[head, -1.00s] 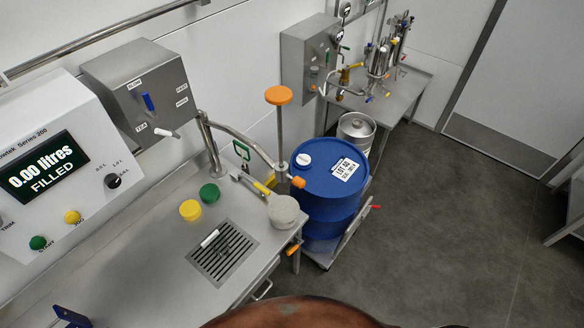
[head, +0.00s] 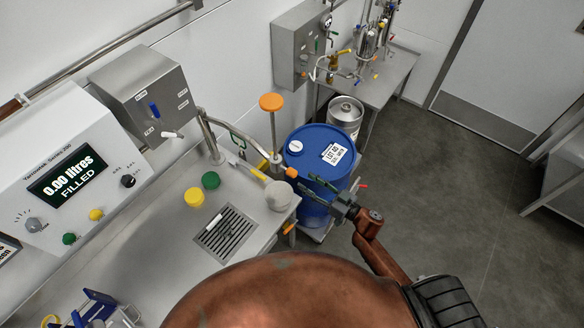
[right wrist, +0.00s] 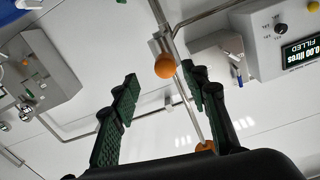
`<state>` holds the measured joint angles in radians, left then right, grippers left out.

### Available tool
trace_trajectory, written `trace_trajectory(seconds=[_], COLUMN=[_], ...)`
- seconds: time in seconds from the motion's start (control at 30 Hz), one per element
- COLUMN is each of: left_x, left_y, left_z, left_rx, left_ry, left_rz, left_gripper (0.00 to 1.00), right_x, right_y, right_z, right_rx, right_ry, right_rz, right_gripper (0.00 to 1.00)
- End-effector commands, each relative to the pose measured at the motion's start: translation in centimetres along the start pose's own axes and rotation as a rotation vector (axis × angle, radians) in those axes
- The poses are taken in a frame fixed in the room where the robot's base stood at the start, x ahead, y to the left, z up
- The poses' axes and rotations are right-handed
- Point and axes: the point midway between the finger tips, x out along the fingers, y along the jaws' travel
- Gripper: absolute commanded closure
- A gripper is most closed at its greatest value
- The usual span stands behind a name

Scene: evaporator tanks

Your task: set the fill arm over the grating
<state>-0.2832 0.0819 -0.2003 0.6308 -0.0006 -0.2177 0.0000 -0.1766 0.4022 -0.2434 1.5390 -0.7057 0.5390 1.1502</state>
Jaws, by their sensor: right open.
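The fill arm (head: 240,138) is a bent metal tube on a post at the back of the bench. Its outer end, with an orange knob (head: 291,172), hangs by the blue drum, right of the grating (head: 226,233). The arm's upright rod has an orange disc top (head: 271,102). My right gripper (head: 308,183) is open and empty, its fingertips close to the orange knob. In the right wrist view the knob (right wrist: 165,66) shows between the open fingertips (right wrist: 160,76); contact cannot be told. A small white-ended item lies on the grating. My left gripper is not in view.
A blue drum (head: 315,160) stands beyond the bench end. Yellow (head: 194,197) and green (head: 211,180) caps and a pale round pot (head: 279,196) are on the bench. The filler display (head: 62,175) reads 0.00 litres. Open floor lies to the right.

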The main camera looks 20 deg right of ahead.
Motion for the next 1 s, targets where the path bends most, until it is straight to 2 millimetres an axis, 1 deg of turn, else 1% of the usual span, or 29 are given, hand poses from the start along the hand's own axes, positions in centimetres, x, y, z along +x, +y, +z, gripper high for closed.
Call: trace_trajectory(seconds=[0.03,0.1,0.17,0.3,0.37,0.47,0.6,0.8,0.93,0.97,1.0], left_x=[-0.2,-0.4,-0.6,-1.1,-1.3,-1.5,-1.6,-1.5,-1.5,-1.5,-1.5], left_y=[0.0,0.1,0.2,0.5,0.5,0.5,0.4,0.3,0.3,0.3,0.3], left_z=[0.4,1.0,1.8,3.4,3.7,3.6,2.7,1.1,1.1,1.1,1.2], left_rx=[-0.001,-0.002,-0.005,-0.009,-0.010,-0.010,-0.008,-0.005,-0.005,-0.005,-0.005], left_ry=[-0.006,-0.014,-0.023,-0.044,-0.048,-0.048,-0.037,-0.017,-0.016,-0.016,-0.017], left_rz=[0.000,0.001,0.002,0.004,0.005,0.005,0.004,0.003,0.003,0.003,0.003], left_gripper=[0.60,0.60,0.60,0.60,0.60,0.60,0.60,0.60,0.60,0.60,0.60], right_x=[0.3,0.9,1.7,3.9,4.9,6.2,7.5,7.9,7.9,7.9,7.9], right_y=[-0.4,-0.6,-0.7,-0.6,-0.6,-0.6,-0.6,-0.6,-0.6,-0.6,-0.6], right_z=[-0.6,-0.9,-1.0,-0.9,-1.0,-0.9,-0.8,-0.8,-0.7,-0.7,-0.7], right_rx=[-0.001,0.001,0.001,0.002,0.001,0.001,0.001,0.001,0.000,0.000,0.000], right_ry=[0.005,0.008,0.010,0.009,0.010,0.009,0.008,0.007,0.007,0.007,0.007], right_rz=[-0.013,-0.020,-0.020,-0.018,-0.018,-0.017,-0.016,-0.016,-0.016,-0.016,-0.015], right_gripper=[0.58,0.58,0.58,0.58,0.58,0.58,0.58,0.58,0.58,0.59,0.62])
